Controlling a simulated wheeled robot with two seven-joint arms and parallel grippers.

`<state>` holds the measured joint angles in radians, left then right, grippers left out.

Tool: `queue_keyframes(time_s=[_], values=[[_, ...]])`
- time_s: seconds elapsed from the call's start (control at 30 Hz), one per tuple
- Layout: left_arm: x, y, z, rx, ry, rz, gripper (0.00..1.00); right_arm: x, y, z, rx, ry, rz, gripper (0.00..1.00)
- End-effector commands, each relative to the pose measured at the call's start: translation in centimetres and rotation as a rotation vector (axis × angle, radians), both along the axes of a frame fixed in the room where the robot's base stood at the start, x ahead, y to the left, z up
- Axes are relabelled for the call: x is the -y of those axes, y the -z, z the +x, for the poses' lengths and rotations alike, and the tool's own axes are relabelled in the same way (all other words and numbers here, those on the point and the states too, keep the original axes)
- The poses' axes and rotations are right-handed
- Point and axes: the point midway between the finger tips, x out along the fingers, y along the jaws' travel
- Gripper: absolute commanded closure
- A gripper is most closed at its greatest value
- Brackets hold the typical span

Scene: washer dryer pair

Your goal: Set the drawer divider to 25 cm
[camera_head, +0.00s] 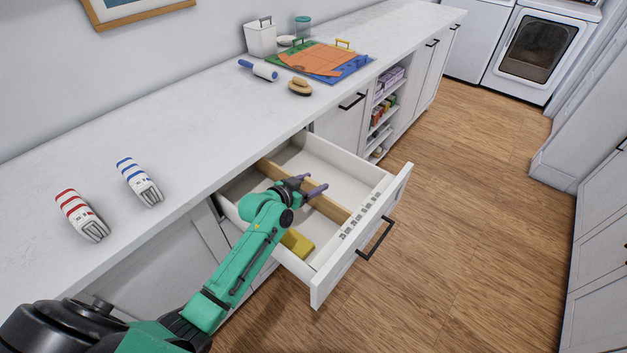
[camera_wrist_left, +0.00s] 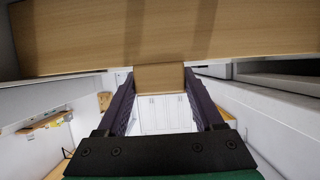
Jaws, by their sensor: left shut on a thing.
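The drawer (camera_head: 374,208) is pulled out from the counter. A wooden divider (camera_head: 333,209) runs across its inside, from the back toward the drawer front. Dark scale marks (camera_head: 352,229) lie on the inner side of the drawer front; their figures are too small to read. My left gripper (camera_head: 312,185) is over the divider, with its dark fingers shut on it. In the left wrist view the divider (camera_wrist_left: 80,40) fills the top, and a wooden part of it sits between the fingertips (camera_wrist_left: 160,78). My right gripper is not in view.
A yellow block (camera_head: 297,242) lies in the near compartment. The far compartment looks empty. The floor right of the drawer is clear.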

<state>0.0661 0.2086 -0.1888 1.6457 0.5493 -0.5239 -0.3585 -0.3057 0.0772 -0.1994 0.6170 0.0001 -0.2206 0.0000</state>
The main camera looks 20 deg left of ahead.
Motion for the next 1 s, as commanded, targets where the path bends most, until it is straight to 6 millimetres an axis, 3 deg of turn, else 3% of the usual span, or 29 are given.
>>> queue_keyframes(time_s=[0.07, 0.1, 0.17, 0.47, 0.6, 0.77, 1.0], values=[[0.1, -0.2, 0.1, 0.006, 0.000, -0.003, 1.00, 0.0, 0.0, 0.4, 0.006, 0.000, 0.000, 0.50], [0.1, -0.2, 0.1, 0.005, 0.000, -0.003, 0.24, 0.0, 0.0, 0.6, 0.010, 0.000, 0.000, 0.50], [0.1, -0.2, 0.1, 0.005, 0.000, -0.003, 0.01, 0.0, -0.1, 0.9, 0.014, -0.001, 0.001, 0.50], [0.1, -0.1, 0.0, 0.002, 0.000, -0.002, 0.01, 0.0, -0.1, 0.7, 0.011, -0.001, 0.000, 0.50], [0.1, -1.2, 0.1, 0.005, 0.001, -0.001, 0.01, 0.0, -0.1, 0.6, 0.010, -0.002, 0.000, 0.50], [0.1, -4.6, 0.1, 0.008, 0.002, -0.001, 0.01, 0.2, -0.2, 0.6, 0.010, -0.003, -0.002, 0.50], [0.0, -11.7, 0.0, 0.011, 0.001, 0.000, 0.01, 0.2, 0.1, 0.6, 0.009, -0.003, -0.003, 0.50]])
